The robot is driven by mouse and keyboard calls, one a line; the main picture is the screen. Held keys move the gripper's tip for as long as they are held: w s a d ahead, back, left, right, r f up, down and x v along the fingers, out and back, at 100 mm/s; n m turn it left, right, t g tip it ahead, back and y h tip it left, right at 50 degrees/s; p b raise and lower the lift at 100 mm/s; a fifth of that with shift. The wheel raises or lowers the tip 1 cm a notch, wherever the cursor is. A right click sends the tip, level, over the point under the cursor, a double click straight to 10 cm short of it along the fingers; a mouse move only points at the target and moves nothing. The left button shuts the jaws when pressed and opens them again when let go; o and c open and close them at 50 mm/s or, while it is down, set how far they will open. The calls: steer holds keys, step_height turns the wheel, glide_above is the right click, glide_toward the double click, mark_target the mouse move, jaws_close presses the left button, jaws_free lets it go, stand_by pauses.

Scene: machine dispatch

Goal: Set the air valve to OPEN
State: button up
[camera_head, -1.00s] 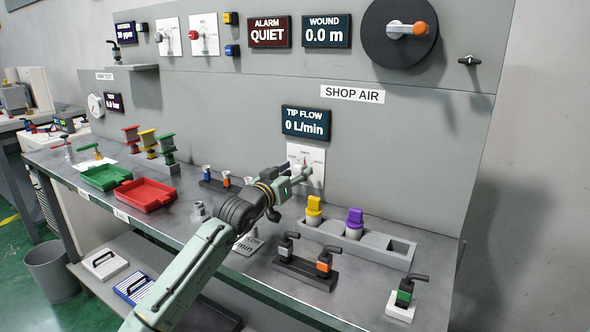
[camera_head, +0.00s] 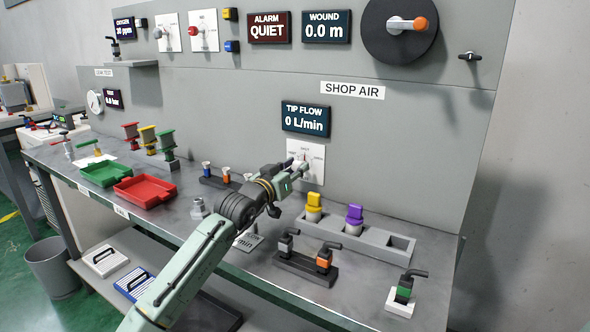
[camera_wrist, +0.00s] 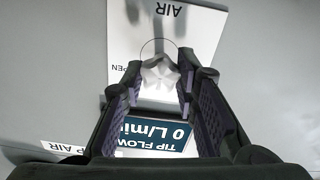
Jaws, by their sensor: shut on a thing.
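The air valve is a white plate (camera_head: 316,176) on the grey wall panel under the SHOP AIR sign, with a small grey knob (camera_wrist: 160,74) at its middle. In the wrist view the plate (camera_wrist: 150,25) is upside down, with AIR at the top and part of OPEN on the left. My gripper (camera_wrist: 160,78) has its two fingers on either side of the knob and is shut on it. In the head view my gripper (camera_head: 301,172) covers much of the valve, and the knob's exact pointing is hard to tell.
The TIP FLOW display (camera_head: 305,119) above the valve reads 0 L/min. Below and right of my gripper are a grey rack (camera_head: 375,243) with yellow and purple knobbed pieces, a dark tool holder (camera_head: 305,268) and a white block (camera_head: 401,304). Red and green trays stand left.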

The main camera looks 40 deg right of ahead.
steer(key=shift+f+b, duration=0.1)
steer(key=shift+b, duration=0.2)
jaws_close()
steer(key=shift+f+m+b, duration=0.1)
steer(key=shift+m+b, duration=0.35)
steer(key=shift+m, duration=0.25)
steer(key=m+b, duration=0.2)
steer(key=m, duration=0.1)
steer(key=m+b, duration=0.2)
steer(key=m, duration=0.1)
steer(key=shift+m, duration=0.4)
steer(key=shift+m+b, duration=0.7)
steer(key=shift+m, duration=1.3)
steer(key=o, duration=1.1)
jaws_free()
steer(key=shift+o, duration=0.2)
